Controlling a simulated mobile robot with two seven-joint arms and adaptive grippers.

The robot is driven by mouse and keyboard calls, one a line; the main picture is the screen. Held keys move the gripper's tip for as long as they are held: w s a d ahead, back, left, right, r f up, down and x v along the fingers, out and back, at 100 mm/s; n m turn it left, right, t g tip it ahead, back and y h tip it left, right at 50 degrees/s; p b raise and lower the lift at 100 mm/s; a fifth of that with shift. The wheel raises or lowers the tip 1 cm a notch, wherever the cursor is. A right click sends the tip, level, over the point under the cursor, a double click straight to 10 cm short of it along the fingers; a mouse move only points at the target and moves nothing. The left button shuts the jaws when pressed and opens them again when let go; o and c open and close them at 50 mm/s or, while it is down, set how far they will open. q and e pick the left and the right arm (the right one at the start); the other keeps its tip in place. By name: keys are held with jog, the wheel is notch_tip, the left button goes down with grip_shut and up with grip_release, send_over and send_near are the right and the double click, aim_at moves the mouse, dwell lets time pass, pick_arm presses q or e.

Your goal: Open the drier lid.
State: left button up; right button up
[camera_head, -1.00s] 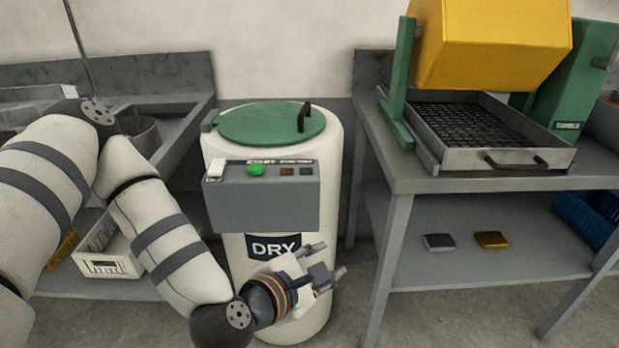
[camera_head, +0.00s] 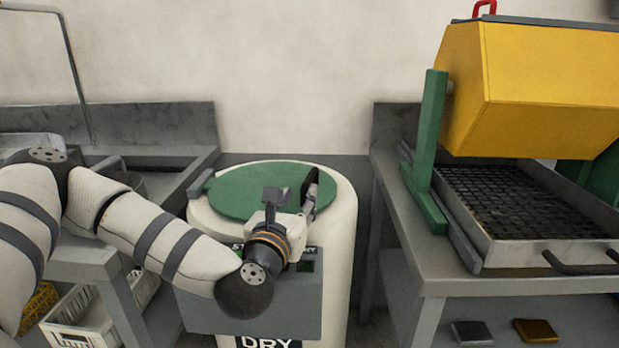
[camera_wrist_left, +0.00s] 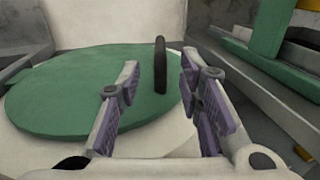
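The drier (camera_head: 342,215) is a white drum with a DRY label and a grey control panel (camera_head: 205,312). Its round green lid (camera_head: 245,190) lies flat and closed on top. A black upright handle (camera_wrist_left: 160,64) stands near the lid's edge in the left wrist view; in the head view it is partly hidden behind my fingers. My left gripper (camera_head: 292,196) is above the front of the lid, pointing at the handle. In the left wrist view its two fingers (camera_wrist_left: 160,82) are spread and empty, with the handle between and beyond them. My right gripper is out of view.
A grey table (camera_head: 432,270) on the right bears a yellow tumbler (camera_head: 540,90) in a green frame and a mesh tray (camera_head: 500,254). A grey bench (camera_head: 85,258) with a white basket (camera_head: 68,335) below stands left. Above the lid is clear.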

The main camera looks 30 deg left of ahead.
aim_at(305, 187)
pick_arm(q)
jog(key=x, duration=0.8)
jog(key=shift+w+f, duration=0.15)
grip_shut()
